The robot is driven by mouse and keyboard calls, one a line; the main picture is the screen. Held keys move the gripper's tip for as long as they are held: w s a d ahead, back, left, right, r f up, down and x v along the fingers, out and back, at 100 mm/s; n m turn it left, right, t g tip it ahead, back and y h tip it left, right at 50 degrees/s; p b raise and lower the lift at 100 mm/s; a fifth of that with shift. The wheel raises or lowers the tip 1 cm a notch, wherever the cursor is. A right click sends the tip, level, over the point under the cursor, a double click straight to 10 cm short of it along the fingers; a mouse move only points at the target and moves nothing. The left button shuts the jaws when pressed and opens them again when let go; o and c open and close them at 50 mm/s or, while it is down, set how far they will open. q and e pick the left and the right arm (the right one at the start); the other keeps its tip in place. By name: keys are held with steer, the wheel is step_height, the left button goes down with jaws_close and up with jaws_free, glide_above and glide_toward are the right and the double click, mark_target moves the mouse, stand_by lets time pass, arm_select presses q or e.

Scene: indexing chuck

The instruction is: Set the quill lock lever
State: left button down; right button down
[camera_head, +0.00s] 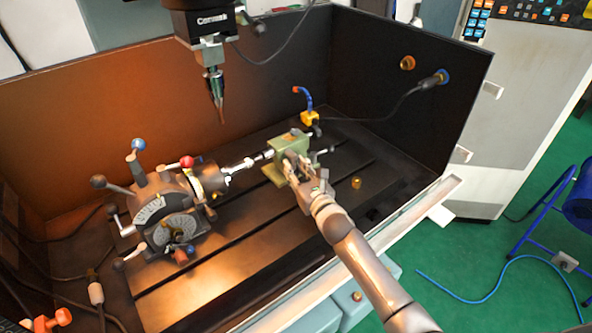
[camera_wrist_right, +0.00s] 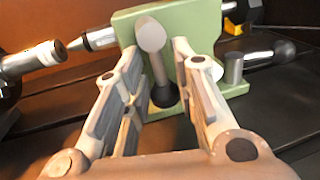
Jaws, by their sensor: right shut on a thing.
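The green tailstock (camera_head: 286,147) stands on the machine table, and its green body (camera_wrist_right: 200,35) fills the top middle of the right wrist view. The quill lock lever has a round metal hub (camera_wrist_right: 151,34) and a dark ball end (camera_wrist_right: 165,92) hanging below it, on the tailstock's near face. My right gripper (camera_head: 298,166) reaches the tailstock from the front right. In the head view the gripper mostly hides the lever. My left gripper is not in view.
The indexing head (camera_head: 165,214) with its colored knobs stands left of the tailstock, with a shaft (camera_head: 245,163) between them. A spindle (camera_head: 215,85) hangs above. Dark enclosure walls (camera_head: 400,90) close the back and right. A small brass piece (camera_head: 356,183) lies right of my gripper.

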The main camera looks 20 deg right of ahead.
steer(key=shift+d+f+n+b, duration=0.2)
steer(key=shift+n+b, duration=0.2)
steer(key=shift+b, duration=0.15)
steer(key=n+b, duration=0.2)
steer(key=d+n+t+b, duration=0.1)
steer(key=n+b, duration=0.1)
steer(key=shift+w+b, duration=0.2)
steer(key=shift+b, duration=0.15)
steer(key=n, duration=0.1)
steer(key=n+b, duration=0.1)
steer(key=n+y+b, duration=0.1)
steer(key=shift+w+d+r, duration=0.15)
steer(key=shift+d+r, duration=0.15)
steer(key=shift+d, duration=0.05)
steer(key=n, duration=0.1)
steer(key=n+b, duration=0.1)
steer(key=n, duration=0.1)
steer(key=shift+w+d+r+n+y+b, duration=0.1)
steer(key=shift+d+r+n+y+b, duration=0.2)
steer(key=shift+d+r+n+b, duration=0.1)
steer(key=shift+w+d+r+n+y+b, duration=0.1)
steer(key=shift+r+n+y+b, duration=0.15)
steer(key=shift+n, duration=0.45)
steer(key=shift+r+n+y+b, duration=0.2)
steer(key=shift+n+y, duration=0.15)
steer(key=shift+n, duration=0.35)
steer(key=c, duration=1.2)
jaws_free()
steer(key=shift+o, duration=0.2)
